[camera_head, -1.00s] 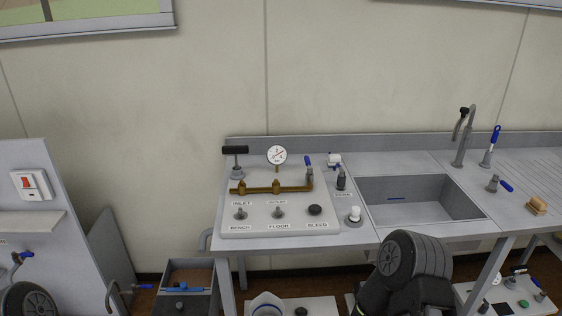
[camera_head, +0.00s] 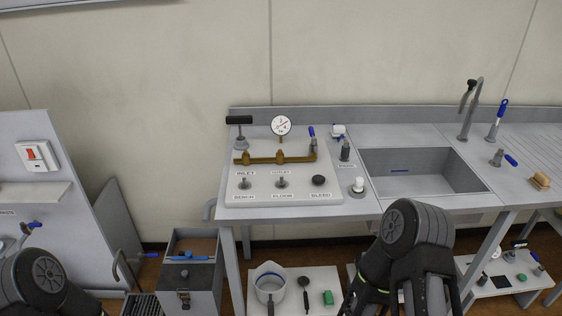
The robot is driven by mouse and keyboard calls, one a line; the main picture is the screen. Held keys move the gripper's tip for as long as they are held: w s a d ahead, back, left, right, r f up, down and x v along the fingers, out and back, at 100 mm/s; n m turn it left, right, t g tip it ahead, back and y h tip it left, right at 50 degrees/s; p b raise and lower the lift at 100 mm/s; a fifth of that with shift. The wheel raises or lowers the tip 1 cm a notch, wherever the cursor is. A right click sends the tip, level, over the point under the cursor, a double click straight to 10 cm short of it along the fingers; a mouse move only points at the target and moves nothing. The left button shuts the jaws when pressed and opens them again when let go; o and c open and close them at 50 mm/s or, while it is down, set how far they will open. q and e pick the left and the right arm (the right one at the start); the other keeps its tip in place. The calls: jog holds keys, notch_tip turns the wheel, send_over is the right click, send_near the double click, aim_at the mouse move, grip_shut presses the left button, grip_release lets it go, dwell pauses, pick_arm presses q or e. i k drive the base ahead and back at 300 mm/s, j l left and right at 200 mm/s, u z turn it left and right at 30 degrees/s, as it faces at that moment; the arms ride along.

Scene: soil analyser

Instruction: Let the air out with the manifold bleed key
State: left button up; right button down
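The manifold board (camera_head: 240,196) lies on the bench left of the sink. It carries a brass manifold pipe (camera_head: 270,160), a round pressure gauge (camera_head: 281,126) and a black-handled valve (camera_head: 239,130) at the left. I cannot tell which thing is the bleed key. A small blue-handled lever (camera_head: 312,133) stands at the pipe's right end. Parts of both my arms show at the lower edge, in front of the bench; neither gripper's fingers are visible.
The sink (camera_head: 420,176) with a tap (camera_head: 471,108) is on the right. A white-topped fitting (camera_head: 358,186) stands between board and sink. Below, a shelf holds a pot (camera_head: 270,284) and a green block (camera_head: 328,297). A grey box (camera_head: 192,272) stands left of the bench.

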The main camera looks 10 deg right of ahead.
aim_at(317, 179)
jog(key=z, duration=1.55)
jog(key=i+l, duration=0.1)
jog(key=i, duration=0.3)
jog(key=i+l, duration=0.1)
jog(key=i, duration=0.3)
